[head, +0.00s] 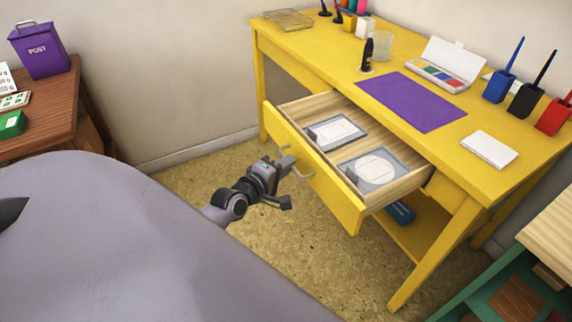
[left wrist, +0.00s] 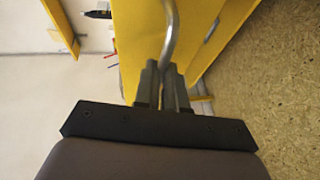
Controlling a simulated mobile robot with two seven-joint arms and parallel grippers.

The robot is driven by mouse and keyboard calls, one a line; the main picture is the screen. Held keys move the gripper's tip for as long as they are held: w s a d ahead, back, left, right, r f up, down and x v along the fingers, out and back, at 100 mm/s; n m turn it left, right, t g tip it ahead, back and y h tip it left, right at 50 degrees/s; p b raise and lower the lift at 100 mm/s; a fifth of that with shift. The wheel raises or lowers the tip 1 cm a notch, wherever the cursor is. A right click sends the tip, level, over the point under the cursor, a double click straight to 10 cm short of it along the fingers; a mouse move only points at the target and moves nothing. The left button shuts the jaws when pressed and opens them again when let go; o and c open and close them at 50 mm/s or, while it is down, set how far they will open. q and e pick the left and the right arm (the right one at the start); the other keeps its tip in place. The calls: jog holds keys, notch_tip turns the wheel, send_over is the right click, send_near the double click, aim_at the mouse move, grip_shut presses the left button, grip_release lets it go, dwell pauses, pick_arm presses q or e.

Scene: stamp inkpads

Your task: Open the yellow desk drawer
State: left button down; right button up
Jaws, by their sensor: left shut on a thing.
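The yellow desk (head: 292,50) stands against the back wall. Its drawer (head: 335,192) is pulled well out, and its pale wooden inside shows. Two grey stencil-like plates lie in it, one with a rectangle (head: 337,132) and one with a circle (head: 374,172). My left gripper (head: 290,172) is at the drawer's front, shut on the grey metal handle (head: 302,173). In the left wrist view the handle (left wrist: 170,35) runs down between the two closed fingers (left wrist: 164,85).
On the desk are a purple mat (head: 411,101), a white card stack (head: 489,149), an ink set (head: 437,72) and several coloured inkpad pots. A brown table (head: 60,130) with a purple post box (head: 40,50) stands left. A green-framed unit (head: 500,275) is at lower right. Floor before the drawer is clear.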

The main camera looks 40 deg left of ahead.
pick_arm(q)
jog(key=c, duration=1.2)
grip_release()
jog(key=shift+s+r+p, duration=0.25)
jog(key=shift+s, duration=0.95)
jog(key=shift+s+r+p, duration=0.2)
jog(key=shift+s, duration=0.95)
jog(key=shift+s+r+p, duration=0.25)
jog(key=shift+s, duration=0.95)
jog(key=shift+d, duration=0.1)
jog(key=s+d+f+m+g+h, duration=0.1)
jog(key=s+d+f+m+g, duration=0.25)
jog(key=s+d+m, duration=0.4)
jog(key=s+d+f+m+g+h, duration=0.2)
jog(key=s+d+f+m, duration=0.2)
jog(key=d+m, duration=0.55)
jog(key=r+m+p, duration=0.1)
jog(key=r+p, duration=0.2)
jog(key=p, duration=0.1)
jog(key=s+a+r+p, duration=0.1)
jog(key=r+p, duration=0.2)
jog(key=p, duration=0.2)
jog(key=s+r+m+p, duration=0.1)
jog(key=r+p, duration=0.3)
jog(key=shift+s+a+m+y, duration=0.15)
jog(key=shift+m+y, duration=0.15)
